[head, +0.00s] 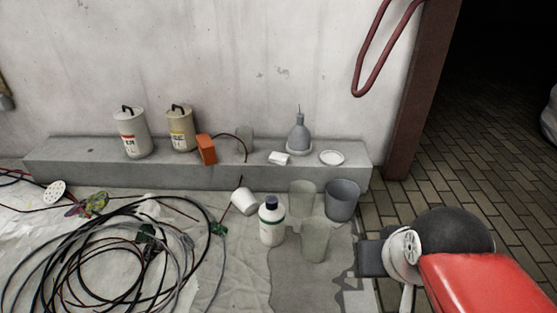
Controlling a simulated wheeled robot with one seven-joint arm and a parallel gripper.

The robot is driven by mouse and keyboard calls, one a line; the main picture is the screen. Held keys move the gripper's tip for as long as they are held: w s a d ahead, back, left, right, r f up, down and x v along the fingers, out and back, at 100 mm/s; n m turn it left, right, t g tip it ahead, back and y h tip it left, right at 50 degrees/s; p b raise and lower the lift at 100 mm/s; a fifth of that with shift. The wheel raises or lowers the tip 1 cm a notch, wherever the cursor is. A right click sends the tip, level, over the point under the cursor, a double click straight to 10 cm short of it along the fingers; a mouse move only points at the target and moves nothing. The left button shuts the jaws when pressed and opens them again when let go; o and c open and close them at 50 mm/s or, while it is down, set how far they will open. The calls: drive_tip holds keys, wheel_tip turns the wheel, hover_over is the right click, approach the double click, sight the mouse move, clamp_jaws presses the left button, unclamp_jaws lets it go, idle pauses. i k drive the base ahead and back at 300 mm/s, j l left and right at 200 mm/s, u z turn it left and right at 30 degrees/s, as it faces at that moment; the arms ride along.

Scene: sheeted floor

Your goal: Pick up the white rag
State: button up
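A small white folded-looking piece (279,158) lies on the grey ledge, left of a white dish; it may be the white rag, but it is too small to be sure. A pale crumpled patch (149,207) also shows among the cables on the floor sheet, and I cannot tell whether it is cloth. My red arm comes in at the lower right. My gripper (370,258) is at its dark end, low and to the right of the cups, well apart from the ledge. Its fingers are not clear.
The ledge (75,173) holds two canisters (131,135), an orange box (206,149), a grey funnel-like bottle (298,134) and the dish (331,157). Before it stand a white bottle (271,226) and several cups. Coiled cables (110,265) cover the left floor. Brick floor (440,160) at right is open.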

sight(276, 158)
drive_tip(key=u, duration=1.1)
drive_tip(key=i+j+u, duration=0.1)
drive_tip(key=i+u, duration=0.3)
drive_tip(key=i, duration=0.4)
drive_tip(key=i+z, duration=0.2)
drive_tip(key=i, duration=0.3)
drive_tip(key=i+j+z, duration=0.2)
drive_tip(key=i, duration=0.3)
drive_tip(key=i+z, duration=0.2)
drive_tip(key=i, duration=0.25)
drive_tip(key=i+l+z, duration=0.1)
drive_tip(key=i+z, duration=0.15)
drive_tip(key=z, duration=0.15)
drive_tip(key=i+z, duration=0.55)
drive_tip(key=z, duration=0.2)
